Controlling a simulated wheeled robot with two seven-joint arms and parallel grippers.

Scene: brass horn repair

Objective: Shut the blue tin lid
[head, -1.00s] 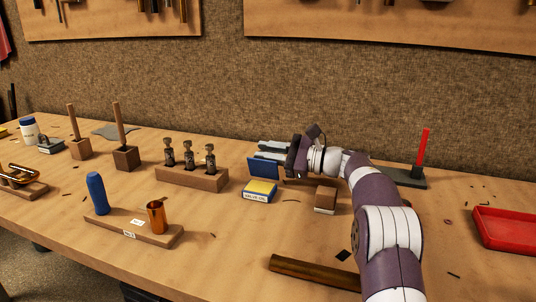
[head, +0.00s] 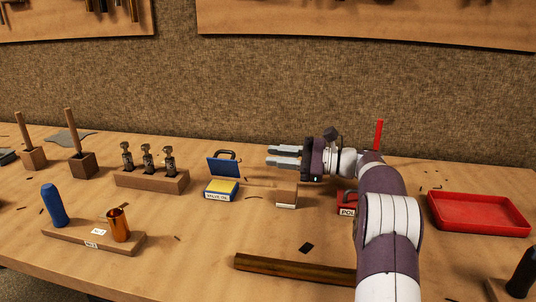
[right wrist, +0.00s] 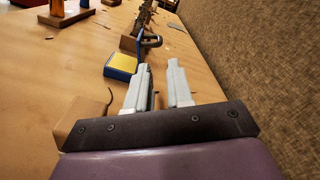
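The blue tin (head: 221,194) stands on the bench with its blue lid (head: 223,167) raised upright at its back edge. Its yellow contents show, and its front label seems to read "VALVE OIL". The tin also shows in the right wrist view (right wrist: 122,66), ahead and left of the fingers. My right gripper (head: 272,156) is to the right of the lid, with its fingers pointing left towards it, apart from it. In the right wrist view its two fingers (right wrist: 159,68) stand apart with nothing between them. My left gripper is in neither view.
A wooden block (head: 287,195) with a pale label stands right of the tin. A rack of valves (head: 150,180) stands to the left. A brass tube (head: 295,269) lies in front. A red tray (head: 480,213) is at the right. Bench between tin and tube is mostly clear.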

